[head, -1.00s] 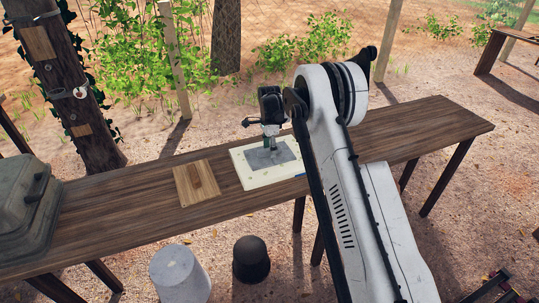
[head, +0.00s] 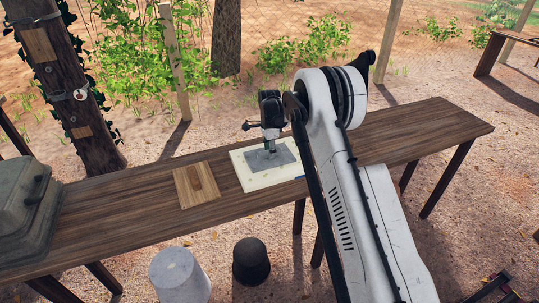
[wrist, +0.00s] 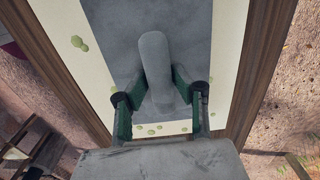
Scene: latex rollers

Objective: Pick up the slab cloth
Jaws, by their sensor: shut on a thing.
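The slab cloth is a grey sheet (head: 284,156) on a pale board (head: 258,184) with green spots, near the middle of the table. My gripper (head: 271,150) points down over the cloth's middle. In the wrist view, a raised, rounded fold of the grey cloth (wrist: 156,55) stands up between the two green-and-black fingers of my gripper (wrist: 161,100). The fingers are shut on this fold. The rest of the cloth appears to lie flat on the board.
A small wooden board (head: 197,185) lies left of the pale board. A grey-green case (head: 28,210) sits at the table's left end. A white bucket (head: 180,276) and a dark one (head: 251,262) stand in front. The table's right part (head: 430,135) is clear.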

